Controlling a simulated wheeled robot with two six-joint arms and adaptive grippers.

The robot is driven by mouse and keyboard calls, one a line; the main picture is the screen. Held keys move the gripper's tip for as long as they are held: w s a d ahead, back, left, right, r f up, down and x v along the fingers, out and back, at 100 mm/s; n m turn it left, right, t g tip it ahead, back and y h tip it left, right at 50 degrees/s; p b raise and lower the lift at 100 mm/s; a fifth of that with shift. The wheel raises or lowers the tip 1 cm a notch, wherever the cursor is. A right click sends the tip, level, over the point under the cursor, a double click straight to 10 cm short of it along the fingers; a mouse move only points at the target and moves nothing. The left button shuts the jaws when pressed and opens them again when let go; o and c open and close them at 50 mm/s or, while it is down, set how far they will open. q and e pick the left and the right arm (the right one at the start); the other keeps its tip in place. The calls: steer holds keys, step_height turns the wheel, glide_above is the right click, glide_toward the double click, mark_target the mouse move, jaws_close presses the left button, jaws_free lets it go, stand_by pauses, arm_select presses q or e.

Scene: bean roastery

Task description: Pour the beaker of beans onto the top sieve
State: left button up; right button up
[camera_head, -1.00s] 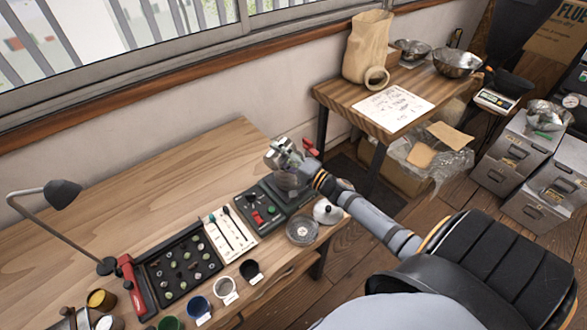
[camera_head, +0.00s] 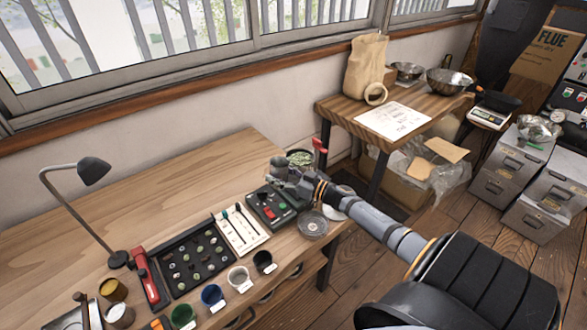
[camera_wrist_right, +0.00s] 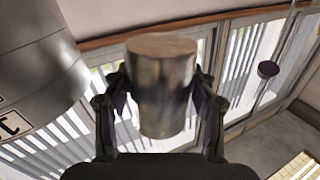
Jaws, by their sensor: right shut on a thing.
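My right gripper (camera_head: 283,170) is over the back right part of the wooden bench, beside a round sieve (camera_head: 301,157) with green beans showing in it. In the right wrist view my right gripper (camera_wrist_right: 160,100) is shut on a shiny metal beaker (camera_wrist_right: 162,88), with a finger on each side. I cannot tell whether any beans are in the beaker. A large metal cylinder (camera_wrist_right: 38,75) with dark lettering, likely the sieve stack, fills the left of that view. The gripper and arm partly hide the sieve in the head view. My left gripper is out of view.
A dark box with red and green buttons (camera_head: 270,208) stands before the gripper, with a round dish (camera_head: 312,224) near the edge. A bean tray (camera_head: 187,263), several cups and a lamp (camera_head: 94,170) are left. The back left bench (camera_head: 150,195) is clear.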

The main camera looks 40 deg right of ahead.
step_height(320, 180, down, 3)
steer(key=shift+w+d+f+n+b, duration=0.15)
steer(key=shift+n+b, duration=0.25)
steer(key=shift+b, duration=0.35)
steer(key=shift+f, duration=0.2)
steer(key=shift+s+a+f+n+b, duration=0.1)
steer(key=shift+s+a+n+b, duration=0.1)
steer(key=shift+a+n+b, duration=0.15)
steer(key=shift+d, duration=0.1)
